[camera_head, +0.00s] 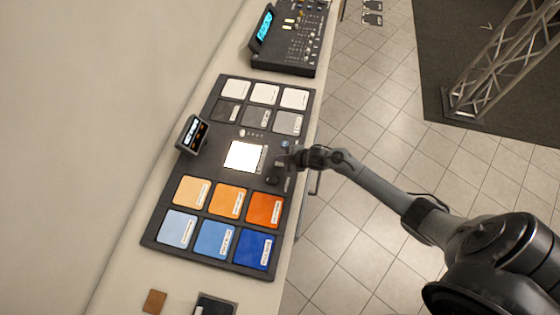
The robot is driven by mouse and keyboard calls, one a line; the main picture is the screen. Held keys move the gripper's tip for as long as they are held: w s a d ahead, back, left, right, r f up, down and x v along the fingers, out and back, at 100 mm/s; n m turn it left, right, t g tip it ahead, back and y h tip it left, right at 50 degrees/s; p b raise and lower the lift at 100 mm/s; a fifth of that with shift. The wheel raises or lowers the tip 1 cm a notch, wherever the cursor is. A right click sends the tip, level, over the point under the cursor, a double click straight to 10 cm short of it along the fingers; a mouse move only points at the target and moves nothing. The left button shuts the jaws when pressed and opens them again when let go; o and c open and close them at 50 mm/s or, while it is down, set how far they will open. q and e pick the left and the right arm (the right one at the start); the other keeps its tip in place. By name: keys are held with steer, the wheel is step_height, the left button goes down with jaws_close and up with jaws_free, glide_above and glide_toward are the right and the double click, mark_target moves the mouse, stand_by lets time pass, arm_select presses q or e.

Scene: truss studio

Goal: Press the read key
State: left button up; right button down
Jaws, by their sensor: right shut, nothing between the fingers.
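A dark panel (208,176) lies on the long counter, with rows of white, grey, orange and blue swatches around a bright lit square (243,156). My right arm comes in from the lower right. My right gripper (284,161) is shut and empty over the panel's right edge, just right of the lit square. Small controls sit around the gripper, with a bluish one (285,143) above it and a dark one (272,180) below it. Their labels are too small to read, so I cannot tell which is the read key, or whether my fingertips touch anything. My left gripper is out of view.
A small display (192,134) with orange text stands at the panel's left edge. A mixer-like console (290,38) is at the far end of the counter. A brown square (154,301) and a dark item (215,305) lie at the near end. Tiled floor is to the right.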

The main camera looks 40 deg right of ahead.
steer(key=shift+f, duration=0.4)
steer(key=shift+r, duration=0.15)
stand_by(0.5)
steer(key=shift+r+p, duration=0.3)
steer(key=shift+r, duration=0.1)
steer(key=shift+r+p, duration=0.3)
steer(key=shift+r+p, duration=0.45)
steer(key=shift+r, duration=0.05)
step_height(320, 180, up, 4)
steer(key=p, duration=0.4)
stand_by(0.4)
